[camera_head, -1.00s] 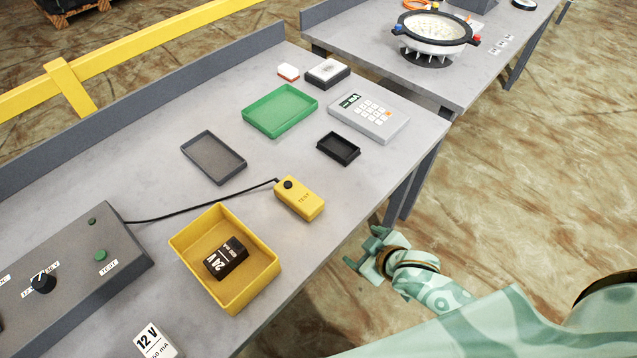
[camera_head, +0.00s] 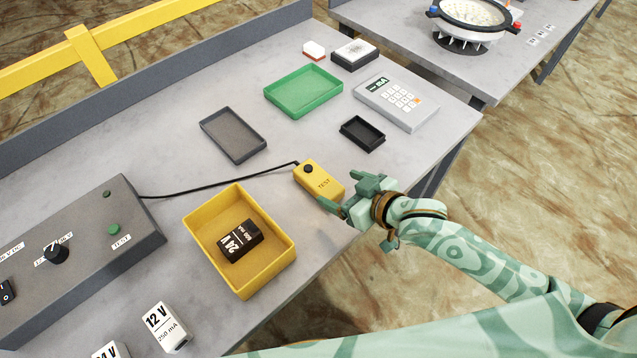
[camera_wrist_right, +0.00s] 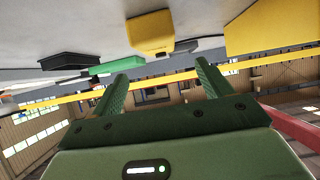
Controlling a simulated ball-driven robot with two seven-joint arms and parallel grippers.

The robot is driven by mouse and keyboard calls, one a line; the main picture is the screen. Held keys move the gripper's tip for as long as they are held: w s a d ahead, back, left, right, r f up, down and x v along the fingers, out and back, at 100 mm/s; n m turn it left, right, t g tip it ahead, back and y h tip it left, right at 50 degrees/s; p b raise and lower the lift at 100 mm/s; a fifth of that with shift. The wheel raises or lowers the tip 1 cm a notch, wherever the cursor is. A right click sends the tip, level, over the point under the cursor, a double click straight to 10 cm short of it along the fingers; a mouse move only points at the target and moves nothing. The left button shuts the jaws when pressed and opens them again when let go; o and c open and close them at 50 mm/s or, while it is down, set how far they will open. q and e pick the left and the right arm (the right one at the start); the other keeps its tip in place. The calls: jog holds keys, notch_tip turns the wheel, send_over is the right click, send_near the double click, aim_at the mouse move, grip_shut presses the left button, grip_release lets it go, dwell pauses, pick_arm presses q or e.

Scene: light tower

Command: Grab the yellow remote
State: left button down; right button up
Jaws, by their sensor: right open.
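In the right wrist view the remote (camera_wrist_right: 150,34) shows upside down ahead of the fingers. My right gripper (camera_head: 337,192) is open and empty, at the front edge of the bench close to the near end of the remote. From the head view I cannot tell whether a finger touches it. My left gripper is not in view.
A yellow tray (camera_head: 272,278) with a black 24 V block (camera_head: 240,241) stands left of the remote. A small black tray (camera_head: 362,134), a keypad meter (camera_head: 396,102), a green tray (camera_head: 304,92) and a grey tray (camera_head: 233,135) lie behind. The control box (camera_head: 85,250) is at left.

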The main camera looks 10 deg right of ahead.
aim_at(317, 177)
jog(key=x, duration=0.4)
jog(key=shift+b, duration=0.4)
jog(key=b+x, duration=0.2)
jog(key=x, duration=0.2)
jog(key=shift+w+f, duration=0.25)
jog(key=shift+w+a+f, duration=0.1)
jog(key=shift+w+a, duration=0.15)
jog(key=shift+w, duration=0.1)
jog(key=shift+s, duration=0.1)
jog(key=shift+c, duration=0.4)
jog(key=c, duration=1)
jog(key=shift+c, duration=0.6)
jog(key=shift+r, duration=0.2)
